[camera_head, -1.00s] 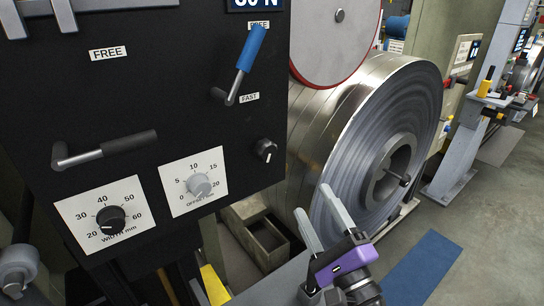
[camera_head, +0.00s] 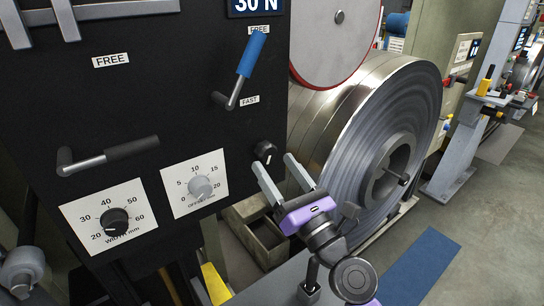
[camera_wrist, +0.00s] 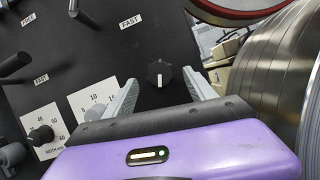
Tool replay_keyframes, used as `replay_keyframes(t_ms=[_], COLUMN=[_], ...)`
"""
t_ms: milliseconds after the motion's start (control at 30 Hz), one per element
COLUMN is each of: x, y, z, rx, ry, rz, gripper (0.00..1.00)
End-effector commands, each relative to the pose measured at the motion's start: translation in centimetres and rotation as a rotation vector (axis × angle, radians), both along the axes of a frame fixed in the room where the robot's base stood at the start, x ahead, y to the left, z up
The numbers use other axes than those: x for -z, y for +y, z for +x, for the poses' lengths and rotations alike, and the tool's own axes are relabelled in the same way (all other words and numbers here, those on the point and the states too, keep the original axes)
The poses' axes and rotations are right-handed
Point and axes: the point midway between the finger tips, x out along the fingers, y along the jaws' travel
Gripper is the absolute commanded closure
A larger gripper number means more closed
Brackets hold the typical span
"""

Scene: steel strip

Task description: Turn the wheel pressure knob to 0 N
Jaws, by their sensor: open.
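A small black knob (camera_head: 265,152) with a white pointer line sits on the right side of the black panel, below the blue-handled lever; I take it as the wheel pressure knob, though I read no label on it. A display (camera_head: 256,5) at the panel's top reads 30 N. My gripper (camera_head: 273,163) is open and empty, its two grey fingers pointing at the panel just below and right of the knob. In the wrist view the knob (camera_wrist: 160,73) appears between and beyond the fingertips (camera_wrist: 171,80). No contact is visible.
A grey offset dial (camera_head: 200,187) and a black width dial (camera_head: 114,221) are left of the knob. A blue-handled lever (camera_head: 245,68) juts out above it, and a black-handled lever (camera_head: 110,155) to the left. The steel strip coil (camera_head: 365,150) stands close on the right.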

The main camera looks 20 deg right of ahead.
Motion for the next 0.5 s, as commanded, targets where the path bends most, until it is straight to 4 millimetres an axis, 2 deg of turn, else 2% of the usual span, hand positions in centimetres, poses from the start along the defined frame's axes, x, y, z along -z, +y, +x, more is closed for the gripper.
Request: replay_keyframes(t_ms=[200, 500], x=[-0.9, -0.9], y=[0.5, 0.6], z=[2.0, 2.3], rx=[0.001, 0.001], ry=[0.000, 0.000], rz=[0.000, -0.001], gripper=[0.35, 0.35])
